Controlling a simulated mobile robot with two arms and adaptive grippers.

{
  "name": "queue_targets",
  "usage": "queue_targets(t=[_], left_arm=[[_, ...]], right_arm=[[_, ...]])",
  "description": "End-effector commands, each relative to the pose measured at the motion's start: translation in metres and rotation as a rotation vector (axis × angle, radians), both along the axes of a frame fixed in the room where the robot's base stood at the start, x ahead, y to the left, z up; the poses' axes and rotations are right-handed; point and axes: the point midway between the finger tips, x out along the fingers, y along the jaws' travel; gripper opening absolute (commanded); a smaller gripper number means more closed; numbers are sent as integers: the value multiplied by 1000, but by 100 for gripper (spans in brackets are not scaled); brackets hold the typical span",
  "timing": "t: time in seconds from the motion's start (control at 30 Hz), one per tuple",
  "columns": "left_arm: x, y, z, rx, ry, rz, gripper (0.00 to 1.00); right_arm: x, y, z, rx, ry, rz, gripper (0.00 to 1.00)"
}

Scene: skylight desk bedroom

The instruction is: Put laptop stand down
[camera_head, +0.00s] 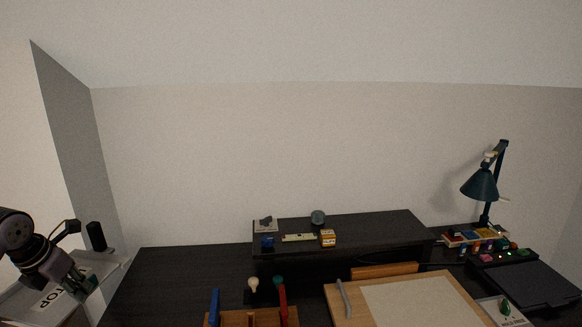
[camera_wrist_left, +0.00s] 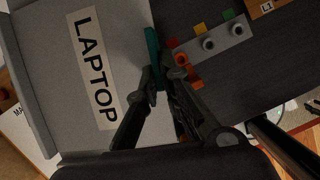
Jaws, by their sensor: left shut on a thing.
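The laptop stand is a light grey panel with a white label. In the head view it (camera_head: 108,262) is at the far left, partly hidden by my left arm, with only "TOP" readable. The left wrist view shows the grey panel (camera_wrist_left: 58,75) with the full word "LAPTOP". My left gripper (camera_head: 84,285) is at its right part. In the left wrist view, the gripper's fingertips (camera_wrist_left: 156,75) are closed on a narrow teal piece (camera_wrist_left: 152,45) at the panel's right edge. Whether the stand touches a surface below cannot be told. My right gripper is not in view.
A dark desk (camera_head: 180,275) has bare room at its left. A raised black shelf (camera_head: 360,226) holds small items. A drawing board (camera_head: 336,308), a tool rack (camera_head: 208,320) and a lamp (camera_head: 480,186) stand further right. A grey block with coloured pieces (camera_wrist_left: 232,38) lies near the gripper.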

Motion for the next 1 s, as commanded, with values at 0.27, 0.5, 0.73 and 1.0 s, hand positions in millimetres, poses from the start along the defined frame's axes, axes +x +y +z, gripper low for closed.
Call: queue_targets(t=[0.27,0.5,0.73,1.0], left_arm=[[-5,-46,-7,0,-7,-314,0],[-24,-112,-20,-4,-5,-802,0],[-56,-174,-32,-7,-4,-1346,0],[-113,-234,-43,-8,0,-2059,0]], right_arm=[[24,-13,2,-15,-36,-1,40],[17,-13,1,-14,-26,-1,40],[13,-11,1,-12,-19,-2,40],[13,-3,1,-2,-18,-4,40]])
